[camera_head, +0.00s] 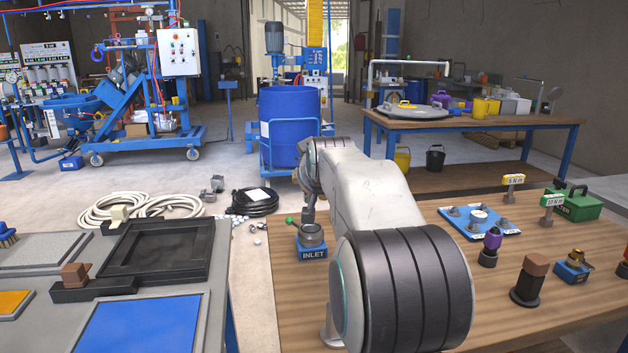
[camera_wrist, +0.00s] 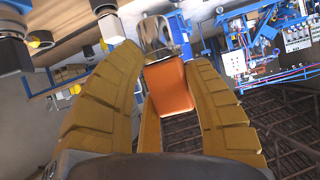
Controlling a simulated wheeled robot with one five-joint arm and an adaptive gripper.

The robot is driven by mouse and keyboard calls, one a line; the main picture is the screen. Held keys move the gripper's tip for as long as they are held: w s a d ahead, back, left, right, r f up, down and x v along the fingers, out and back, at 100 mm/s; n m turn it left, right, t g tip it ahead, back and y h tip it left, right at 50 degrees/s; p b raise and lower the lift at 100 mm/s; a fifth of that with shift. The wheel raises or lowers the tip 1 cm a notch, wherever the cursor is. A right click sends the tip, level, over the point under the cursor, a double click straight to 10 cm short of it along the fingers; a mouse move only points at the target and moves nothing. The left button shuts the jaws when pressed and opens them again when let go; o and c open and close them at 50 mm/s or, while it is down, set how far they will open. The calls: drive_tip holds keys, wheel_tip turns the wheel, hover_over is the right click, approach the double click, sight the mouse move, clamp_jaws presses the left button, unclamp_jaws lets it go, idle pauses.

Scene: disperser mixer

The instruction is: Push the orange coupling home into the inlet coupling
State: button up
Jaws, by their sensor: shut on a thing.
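The inlet coupling (camera_head: 311,236), a grey metal ring on a blue block lettered INLET, stands upright near the left edge of the wooden bench. The orange coupling shows in the wrist view as an orange block (camera_wrist: 169,88) between the yellow fingers of my gripper (camera_wrist: 172,75), which is shut on it. A shiny metal cylinder (camera_wrist: 157,38) lies just beyond the orange block; I cannot tell whether it belongs to it. In the head view my arm hides most of the gripper, and the orange coupling cannot be made out there. Contact with the inlet is not visible.
The wooden bench (camera_head: 400,310) also bears a blue plate (camera_head: 480,222), a purple-topped fitting (camera_head: 491,246), a brown-topped fitting (camera_head: 530,281) and a green box (camera_head: 573,203) to the right. A grey table with a black tray (camera_head: 160,250) stands left, across a gap.

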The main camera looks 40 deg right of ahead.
drive_tip(key=shift+f+b, duration=2.6)
drive_tip(key=shift+f, duration=0.25)
drive_tip(key=shift+f+b, duration=1.7)
drive_tip(key=shift+f, duration=0.25)
drive_tip(key=o, duration=1.3)
drive_tip(key=shift+f, duration=0.15)
drive_tip(key=shift+c, duration=0.2)
drive_tip(key=shift+s+a+r, duration=0.2)
drive_tip(key=shift+s+r, duration=0.15)
drive_tip(key=v, duration=1.1)
drive_tip(key=shift+a, duration=0.1)
